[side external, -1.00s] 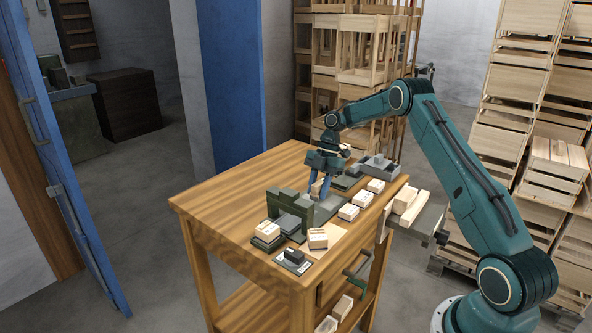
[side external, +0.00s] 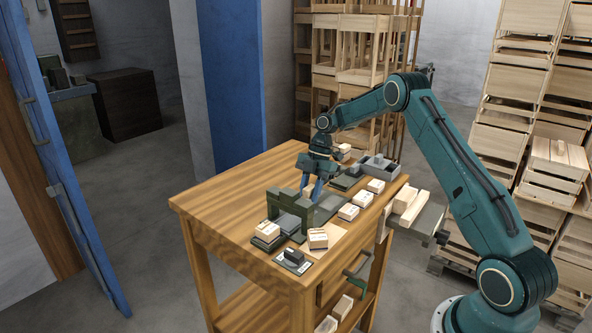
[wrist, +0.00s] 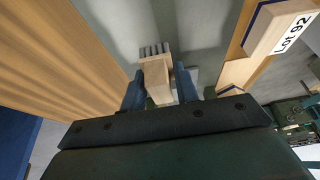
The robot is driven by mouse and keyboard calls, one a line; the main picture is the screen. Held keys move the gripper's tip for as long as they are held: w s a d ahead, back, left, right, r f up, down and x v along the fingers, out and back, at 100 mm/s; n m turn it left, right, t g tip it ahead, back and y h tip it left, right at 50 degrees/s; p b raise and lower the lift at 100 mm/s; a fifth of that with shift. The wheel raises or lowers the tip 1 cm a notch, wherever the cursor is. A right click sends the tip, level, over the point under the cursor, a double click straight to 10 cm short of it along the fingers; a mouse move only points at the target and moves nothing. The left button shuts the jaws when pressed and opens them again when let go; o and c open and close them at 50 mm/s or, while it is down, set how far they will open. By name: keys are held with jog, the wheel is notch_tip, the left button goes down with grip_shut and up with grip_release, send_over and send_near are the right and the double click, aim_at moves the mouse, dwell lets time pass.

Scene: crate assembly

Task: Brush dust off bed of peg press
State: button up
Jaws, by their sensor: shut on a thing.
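My gripper (side external: 311,192) is shut on a small wooden brush (wrist: 157,78), with one blue finger on each side of its block. The brush's grey bristles (wrist: 154,50) point away from the gripper in the wrist view, over a grey metal surface (wrist: 205,28). In the side view the fingers point down over the grey bed (side external: 328,209), behind the dark green press frame (side external: 290,206). The brush is mostly hidden by the fingers there. I cannot tell whether the bristles touch the bed. No dust is clear at this size.
Several labelled wooden blocks lie along the bench's right side; one reads "Lot 92" (wrist: 285,28). A grey tray (side external: 378,167) stands at the back. The bench's left side (side external: 225,205) is bare.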

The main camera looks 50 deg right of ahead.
aim_at(312, 185)
jog(key=shift+w+f, duration=0.1)
jog(key=shift+w, duration=0.25)
jog(key=shift+d, duration=2)
jog(key=shift+r, duration=0.25)
jog(key=shift+r, duration=2.85)
jog(key=shift+a, duration=0.15)
